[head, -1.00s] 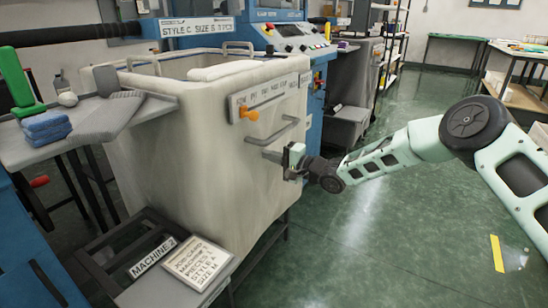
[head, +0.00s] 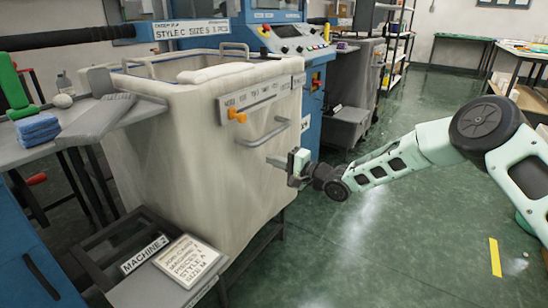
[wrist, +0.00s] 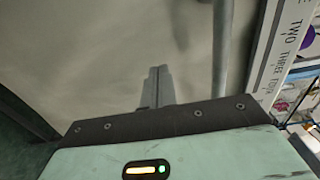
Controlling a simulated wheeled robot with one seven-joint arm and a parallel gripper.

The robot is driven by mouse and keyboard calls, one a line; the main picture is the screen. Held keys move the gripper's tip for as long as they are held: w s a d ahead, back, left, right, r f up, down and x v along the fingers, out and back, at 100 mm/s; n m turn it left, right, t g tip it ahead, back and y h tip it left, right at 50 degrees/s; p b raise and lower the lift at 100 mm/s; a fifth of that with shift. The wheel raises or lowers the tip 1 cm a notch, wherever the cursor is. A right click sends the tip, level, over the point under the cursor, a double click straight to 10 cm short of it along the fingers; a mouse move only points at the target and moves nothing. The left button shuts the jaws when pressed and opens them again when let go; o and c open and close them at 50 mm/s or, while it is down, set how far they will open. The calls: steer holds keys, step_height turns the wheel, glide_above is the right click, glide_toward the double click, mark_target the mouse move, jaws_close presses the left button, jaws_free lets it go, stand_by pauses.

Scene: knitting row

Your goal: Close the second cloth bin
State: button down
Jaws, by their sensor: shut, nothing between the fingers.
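A large beige cloth bin (head: 185,150) stands by the sign marked MACHINE 2, with pale fabric at its top. Its front has a printed strip (head: 262,95), an orange knob (head: 236,116) and a grey bar handle (head: 264,133). My gripper (head: 270,160) is shut and empty, just below the handle, with its fingers pointing at the bin's front. In the wrist view my shut fingers (wrist: 156,78) are in front of the beige cloth, beside the handle bar (wrist: 222,50). I cannot tell whether the fingertips touch the cloth.
A grey side table (head: 95,125) with folded blue cloths (head: 38,128) stands left of the bin. A low stand with a MACHINE 2 sign (head: 144,253) and a job card (head: 188,260) is in front. A blue machine (head: 311,112) stands behind. Green floor (head: 420,240) is clear to the right.

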steer(key=p+v, duration=0.1)
steer(key=v, duration=0.8)
steer(key=s+a+r+n+g+h, duration=0.1)
steer(key=s+r+n+g+h, duration=0.1)
steer(key=s+n+h, duration=0.35)
steer(key=s+a+r+n+g+h, duration=0.1)
steer(key=s+r+n+g+h, duration=0.15)
steer(key=s, duration=0.55)
steer(key=s+d+r+n+g+h, duration=0.2)
steer(key=s+d, duration=0.2)
steer(key=s, duration=0.6)
steer(key=s+d+r+n+g+h+p, duration=0.1)
steer(key=s+d+r+n+h, duration=0.3)
steer(key=s, duration=0.6)
steer(key=s+d+g+h, duration=0.15)
steer(key=s+d, duration=0.35)
steer(key=s, duration=0.5)
step_height(320, 180, up, 22)
steer(key=p, duration=2.2)
steer(key=shift+p, duration=0.4)
steer(key=shift+w+a+y, duration=0.1)
steer(key=shift+w+y, duration=0.05)
steer(key=shift+y, duration=0.1)
